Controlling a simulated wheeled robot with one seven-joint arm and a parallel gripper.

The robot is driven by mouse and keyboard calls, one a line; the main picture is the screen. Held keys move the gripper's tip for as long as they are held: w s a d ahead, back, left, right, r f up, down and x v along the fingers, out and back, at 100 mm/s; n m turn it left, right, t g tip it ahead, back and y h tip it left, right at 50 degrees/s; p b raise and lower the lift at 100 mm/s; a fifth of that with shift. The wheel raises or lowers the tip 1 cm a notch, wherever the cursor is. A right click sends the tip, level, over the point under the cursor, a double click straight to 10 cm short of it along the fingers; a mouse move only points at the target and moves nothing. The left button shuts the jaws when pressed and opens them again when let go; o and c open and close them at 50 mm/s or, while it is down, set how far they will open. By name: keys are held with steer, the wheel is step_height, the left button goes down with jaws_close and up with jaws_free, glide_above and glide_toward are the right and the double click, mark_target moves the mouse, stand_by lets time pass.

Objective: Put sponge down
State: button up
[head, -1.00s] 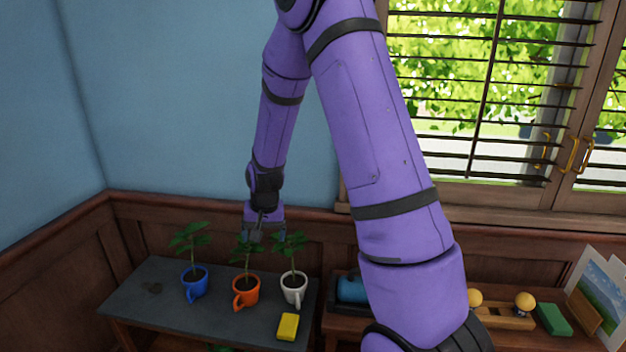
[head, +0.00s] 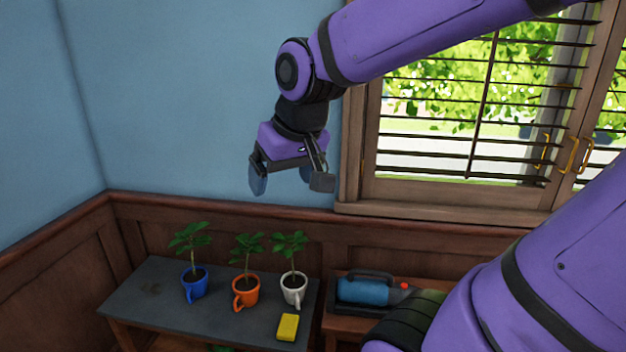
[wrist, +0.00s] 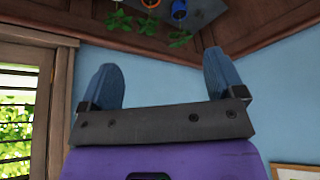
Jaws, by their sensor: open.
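A yellow sponge (head: 287,327) lies flat on the dark shelf top (head: 150,314), near its front right, just in front of the white mug. My gripper (head: 290,183) is raised well above the shelf and the plants, in front of the blue wall. Its fingers are spread apart with nothing between them. In the wrist view my gripper (wrist: 160,92) also shows two blue-grey fingers wide apart and empty. The sponge is not visible in the wrist view.
A blue mug (head: 194,284), an orange mug (head: 245,293) and a white mug (head: 294,289), each holding a plant, stand in a row behind the sponge. A blue cylindrical device (head: 362,290) sits on the right bookcase.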

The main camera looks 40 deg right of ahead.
steer(key=s+r+n, duration=0.1)
steer(key=s+r, duration=0.1)
steer(key=s, duration=0.6)
steer(key=shift+a+t, duration=0.3)
steer(key=shift+a, duration=0.1)
steer(key=shift+w, duration=0.1)
stand_by(0.6)
